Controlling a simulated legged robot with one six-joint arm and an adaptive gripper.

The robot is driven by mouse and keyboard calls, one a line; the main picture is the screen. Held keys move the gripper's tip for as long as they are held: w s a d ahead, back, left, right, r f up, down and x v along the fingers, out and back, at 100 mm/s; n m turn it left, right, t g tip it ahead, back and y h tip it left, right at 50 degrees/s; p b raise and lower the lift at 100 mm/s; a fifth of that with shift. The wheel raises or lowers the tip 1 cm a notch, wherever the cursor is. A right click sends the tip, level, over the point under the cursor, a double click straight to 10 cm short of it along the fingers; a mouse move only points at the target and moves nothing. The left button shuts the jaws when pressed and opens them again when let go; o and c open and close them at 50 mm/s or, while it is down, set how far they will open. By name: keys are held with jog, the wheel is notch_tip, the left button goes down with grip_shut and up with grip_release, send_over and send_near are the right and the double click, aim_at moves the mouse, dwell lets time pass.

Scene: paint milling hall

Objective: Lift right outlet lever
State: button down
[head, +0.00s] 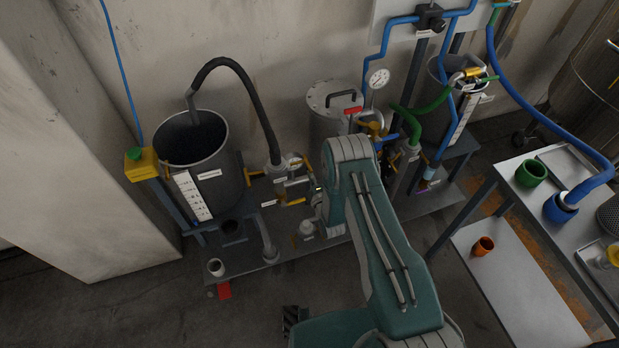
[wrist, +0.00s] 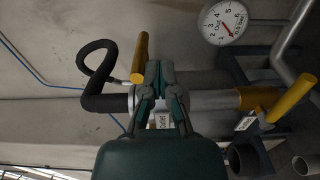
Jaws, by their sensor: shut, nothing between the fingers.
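In the wrist view my gripper (wrist: 160,72) is shut and empty. It is in front of a horizontal grey pipe (wrist: 210,100), and its fingers hide part of the pipe. One yellow lever (wrist: 139,57) stands upright just left of the fingertips; I cannot tell whether they touch. A second yellow lever (wrist: 292,99) slants beside a brass-coloured valve body (wrist: 256,98) at the right. A label seemingly reading "outlet" (wrist: 162,121) is partly hidden by the gripper. I cannot tell which lever is the right outlet one. In the head view my arm hides most of the gripper.
A pressure gauge (wrist: 224,22) is above the pipe in the wrist view. In the head view a dark tank (head: 205,150) with a black hose (head: 250,90) stands left, a grey vessel (head: 333,105) behind, and a steel table (head: 530,210) right.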

jog(key=shift+r, duration=0.1)
jog(key=shift+d+r, duration=0.1)
jog(key=shift+r, duration=0.25)
jog(key=shift+f, duration=0.65)
jog(key=shift+d, duration=0.1)
jog(key=v, duration=0.9)
jog(key=shift+r, duration=0.1)
dwell(0.4)
